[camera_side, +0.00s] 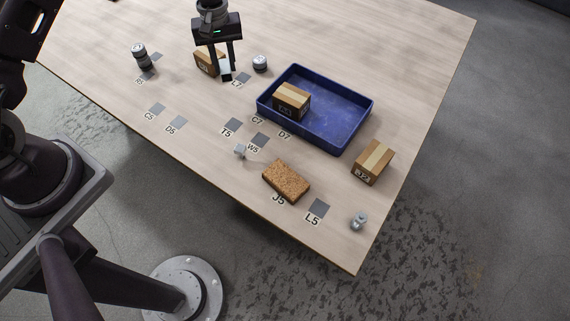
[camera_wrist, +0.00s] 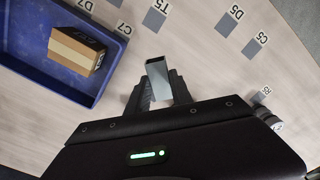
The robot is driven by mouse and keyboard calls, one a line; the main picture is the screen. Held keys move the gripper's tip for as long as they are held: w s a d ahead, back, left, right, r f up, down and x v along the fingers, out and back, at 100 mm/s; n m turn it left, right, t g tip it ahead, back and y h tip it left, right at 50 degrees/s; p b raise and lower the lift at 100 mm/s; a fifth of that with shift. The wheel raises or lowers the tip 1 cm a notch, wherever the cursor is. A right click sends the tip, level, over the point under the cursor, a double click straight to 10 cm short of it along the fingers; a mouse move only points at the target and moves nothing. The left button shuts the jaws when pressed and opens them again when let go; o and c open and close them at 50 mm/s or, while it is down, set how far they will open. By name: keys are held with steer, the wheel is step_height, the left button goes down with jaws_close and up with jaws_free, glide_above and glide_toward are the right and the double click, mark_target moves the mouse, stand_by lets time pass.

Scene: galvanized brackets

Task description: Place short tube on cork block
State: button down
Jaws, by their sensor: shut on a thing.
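My gripper (camera_side: 226,72) points down near the back left of the table, and in the wrist view its fingers (camera_wrist: 160,92) are closed around a grey metal piece. This piece, which looks like the short tube (camera_wrist: 156,68), is boxy with a pale face and a darker side; I cannot tell if it is hollow. It also shows between the fingertips in the side view (camera_side: 226,74), and I cannot tell whether it touches the table. The cork block (camera_side: 286,180) lies flat near the front edge by label J5, its top bare, well away from my gripper.
A blue tray (camera_side: 340,128) holding a cardboard box (camera_side: 291,99) stands between my gripper and the right side. Another box (camera_side: 208,62) is close beside my gripper, with a small jar (camera_side: 260,63) to its right. A box (camera_side: 373,161) and small metal parts (camera_side: 240,151) (camera_side: 359,221) surround the cork.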

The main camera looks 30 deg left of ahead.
steer(key=s+d+r+m, duration=0.1)
steer(key=s+d+m, duration=0.2)
steer(key=d, duration=0.6)
steer(key=s+d+m, duration=0.2)
steer(key=d, duration=0.7)
steer(key=m, duration=0.4)
glide_above(286, 178)
step_height(286, 178, down, 9)
steer(key=shift+s+r, duration=0.1)
steer(key=shift+r, duration=0.1)
steer(key=shift+f, duration=0.25)
steer(key=c, duration=1.1)
jaws_free()
steer(key=shift+f, duration=0.15)
steer(key=shift+c, duration=0.2)
step_height(286, 178, up, 12)
steer(key=shift+r, duration=0.2)
